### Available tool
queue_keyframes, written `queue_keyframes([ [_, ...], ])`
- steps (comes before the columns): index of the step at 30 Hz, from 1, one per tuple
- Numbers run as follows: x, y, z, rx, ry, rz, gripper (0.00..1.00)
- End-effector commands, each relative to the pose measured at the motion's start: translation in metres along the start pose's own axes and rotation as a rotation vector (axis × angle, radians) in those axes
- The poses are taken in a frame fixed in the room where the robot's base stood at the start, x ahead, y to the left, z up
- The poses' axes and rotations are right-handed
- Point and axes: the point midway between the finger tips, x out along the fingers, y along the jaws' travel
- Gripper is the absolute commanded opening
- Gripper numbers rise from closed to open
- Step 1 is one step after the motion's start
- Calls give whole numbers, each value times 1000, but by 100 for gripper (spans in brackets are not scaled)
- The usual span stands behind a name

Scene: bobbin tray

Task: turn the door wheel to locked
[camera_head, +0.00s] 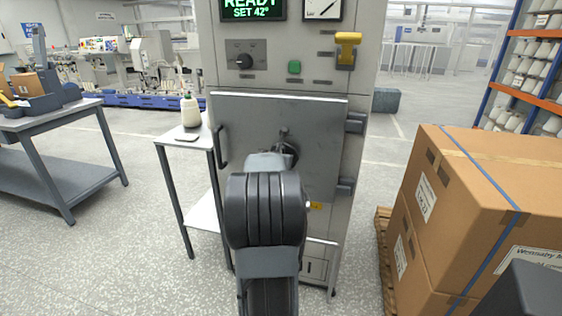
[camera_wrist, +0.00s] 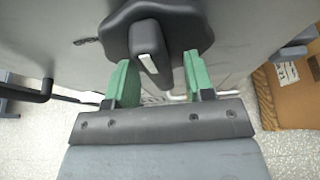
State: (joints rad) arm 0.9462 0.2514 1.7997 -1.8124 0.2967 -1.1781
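The door wheel (camera_wrist: 148,48) is a dark handle with a white line on a dark rounded base, seen in the wrist view. In the head view its upper part (camera_head: 284,133) shows on the grey cabinet door (camera_head: 245,118), above my arm, which hides the rest. My gripper (camera_wrist: 157,76) has green finger pads and is open. One finger is on each side of the handle's lower end, with a visible gap on both sides. Whether the handle lies deep between the fingers is hard to tell. The white line slants slightly.
The door has a dark pull handle (camera_head: 221,147) at left and hinges at right. Above are a black knob (camera_head: 244,62), a green button (camera_head: 294,67) and a yellow lever (camera_head: 347,48). Cartons (camera_head: 470,200) stand close at right. A small table with a bottle (camera_head: 190,112) stands at left.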

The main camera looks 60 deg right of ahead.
Motion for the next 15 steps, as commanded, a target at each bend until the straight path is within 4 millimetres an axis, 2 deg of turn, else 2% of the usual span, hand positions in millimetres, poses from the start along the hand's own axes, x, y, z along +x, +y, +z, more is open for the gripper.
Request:
queue_keyframes([
  [8,-3,1,-1,-2,2,2,49],
  [11,-12,1,0,-2,1,3,49],
  [15,-38,1,2,-2,0,4,49],
])
